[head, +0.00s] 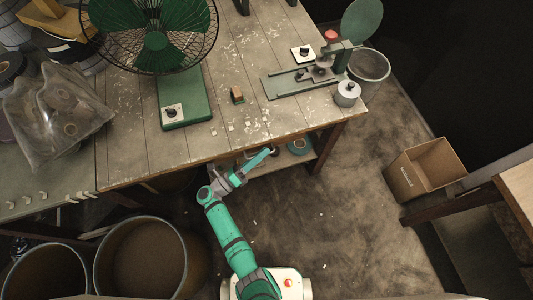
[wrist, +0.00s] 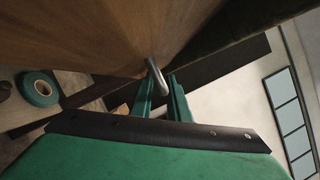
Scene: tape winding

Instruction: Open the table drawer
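The table (head: 140,120) has a worn, paint-chipped wooden top and shows in the head view. Its drawer front is under the table edge and cannot be made out there. In the wrist view, a brown wooden panel (wrist: 110,40), seemingly the drawer front, fills the upper left. In the head view, my gripper (head: 263,156) is low at the table's front edge.
A green fan (head: 186,110), a small wood block (head: 237,94) and a metal jig (head: 300,80) stand on the table. A teal tape roll (head: 299,145) lies on the shelf below. Barrels (head: 145,258) stand left of my arm; a cardboard box (head: 425,168) is right. The middle floor is mostly clear.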

